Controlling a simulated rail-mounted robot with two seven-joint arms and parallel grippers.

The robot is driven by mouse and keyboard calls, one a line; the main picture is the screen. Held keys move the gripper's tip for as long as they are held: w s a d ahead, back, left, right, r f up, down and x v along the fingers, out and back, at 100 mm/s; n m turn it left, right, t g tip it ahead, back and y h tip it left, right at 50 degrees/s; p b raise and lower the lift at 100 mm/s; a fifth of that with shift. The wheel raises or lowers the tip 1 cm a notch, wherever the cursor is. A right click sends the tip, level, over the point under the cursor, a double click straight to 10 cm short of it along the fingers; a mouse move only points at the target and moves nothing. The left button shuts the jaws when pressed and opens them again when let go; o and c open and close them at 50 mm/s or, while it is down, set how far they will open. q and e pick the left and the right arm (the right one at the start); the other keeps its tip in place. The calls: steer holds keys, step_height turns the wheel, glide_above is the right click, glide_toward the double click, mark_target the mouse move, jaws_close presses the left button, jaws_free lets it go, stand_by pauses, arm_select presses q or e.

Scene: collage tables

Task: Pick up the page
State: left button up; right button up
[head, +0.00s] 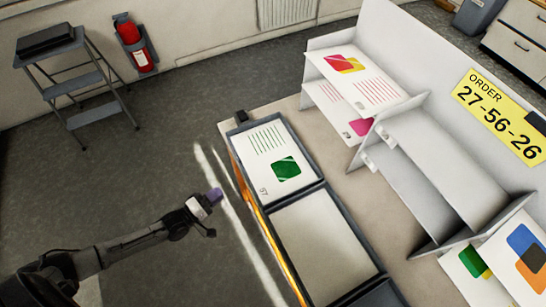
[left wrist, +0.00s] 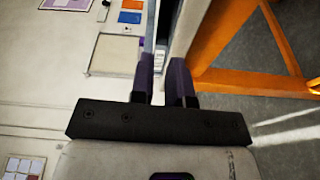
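A white page with green text lines and a green shape (head: 285,168) lies flat in the far compartment of a dark-rimmed tray (head: 296,197) on the table. More pages, one with a red and yellow shape (head: 362,78), lie on the white shelves. The frames do not show which page is meant. My left gripper (head: 213,213) is left of the table's edge, apart from the tray and every page. In the left wrist view its two dark fingers (left wrist: 163,75) stand apart with nothing between them. My right gripper is not in view.
The tray's nearer compartment (head: 322,245) shows a plain pale surface. A white divided rack (head: 425,165) stands right of it, with a yellow order sign (head: 500,115) behind. More pages (head: 525,252) lie at lower right. Floor left of the table is clear up to a step stool (head: 75,80).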

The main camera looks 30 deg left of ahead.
mark_target(249, 171)
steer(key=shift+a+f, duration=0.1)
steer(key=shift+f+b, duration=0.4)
steer(key=shift+b, duration=0.05)
arm_select(q)
steer(key=shift+n, duration=0.4)
steer(key=shift+b+x, duration=0.35)
steer(key=shift+x, duration=6.65)
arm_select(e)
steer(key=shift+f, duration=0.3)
arm_select(q)
steer(key=shift+r, duration=0.15)
jaws_close()
